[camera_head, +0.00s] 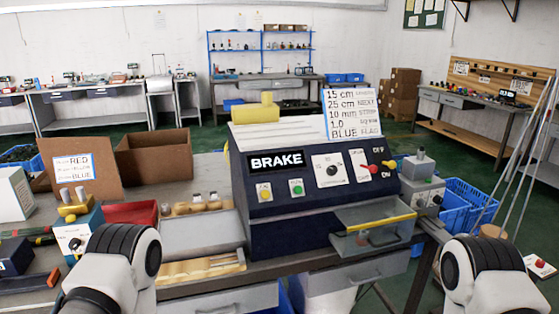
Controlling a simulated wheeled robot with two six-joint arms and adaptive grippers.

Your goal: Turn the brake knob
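A dark blue control console (320,212) stands on the bench at the centre of the head view. Its sloped face carries a black sign reading BRAKE (276,161). Right of the sign, a white plate holds a round black knob (331,171); its exact pointer angle is too small to read. Further right, a second white plate carries a red knob (373,168), with a yellow part (389,164) beside it. White and black links of my two arms show at the lower left and lower right. Neither gripper is in view, and nothing touches the knob.
A yellow button (265,192) and green button (296,187) sit below the sign. A clear guard with a yellow edge (378,223) juts from the console's front right. A grey box (421,187) stands right, a cardboard box (153,155) left. Space before the console face is open.

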